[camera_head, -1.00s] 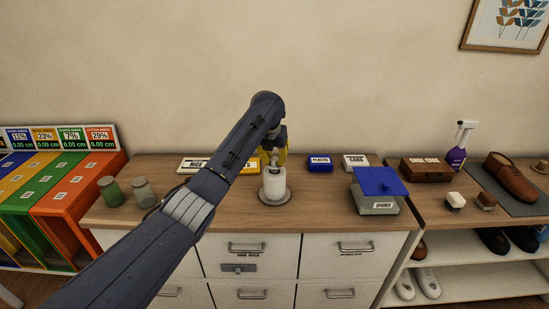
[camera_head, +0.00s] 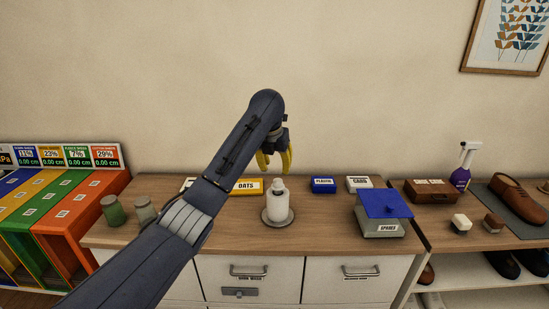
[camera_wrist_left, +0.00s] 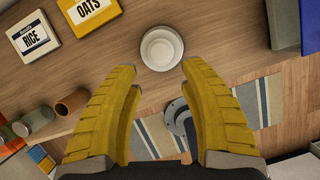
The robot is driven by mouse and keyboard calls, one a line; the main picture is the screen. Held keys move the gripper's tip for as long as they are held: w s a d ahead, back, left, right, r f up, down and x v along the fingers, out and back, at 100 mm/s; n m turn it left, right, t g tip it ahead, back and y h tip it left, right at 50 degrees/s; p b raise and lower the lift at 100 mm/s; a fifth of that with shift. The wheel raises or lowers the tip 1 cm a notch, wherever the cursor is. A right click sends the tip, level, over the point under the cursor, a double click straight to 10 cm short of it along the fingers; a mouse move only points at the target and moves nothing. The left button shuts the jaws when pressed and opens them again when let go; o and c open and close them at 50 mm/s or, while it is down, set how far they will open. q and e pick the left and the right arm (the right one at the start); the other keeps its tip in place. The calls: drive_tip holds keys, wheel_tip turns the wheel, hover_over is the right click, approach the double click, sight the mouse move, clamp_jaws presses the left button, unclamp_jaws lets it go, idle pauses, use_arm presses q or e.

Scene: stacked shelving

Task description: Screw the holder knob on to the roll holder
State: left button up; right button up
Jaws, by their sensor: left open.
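The white roll (camera_head: 278,208) stands upright on the grey round base of the roll holder (camera_head: 264,219) on the counter. A small pale piece (camera_head: 278,184) sits on top of it; I cannot tell whether this is the holder knob. My left gripper (camera_head: 275,162) hangs above the roll, with its yellow fingers open and apart from it. In the left wrist view, the roll shows from above as a pale round shape (camera_wrist_left: 161,48), beyond the two spread fingers (camera_wrist_left: 162,92), with nothing between them. My right gripper is not in view.
The oats box (camera_head: 247,187) is behind the roll. Two jars (camera_head: 113,210) stand left. A blue box (camera_head: 323,185), a card box (camera_head: 359,183) and a spares box with blue lid (camera_head: 384,203) are right. The counter (camera_head: 325,215) is clear around the base.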

use_arm(q)
drive_tip(key=shift+v, duration=2.2)
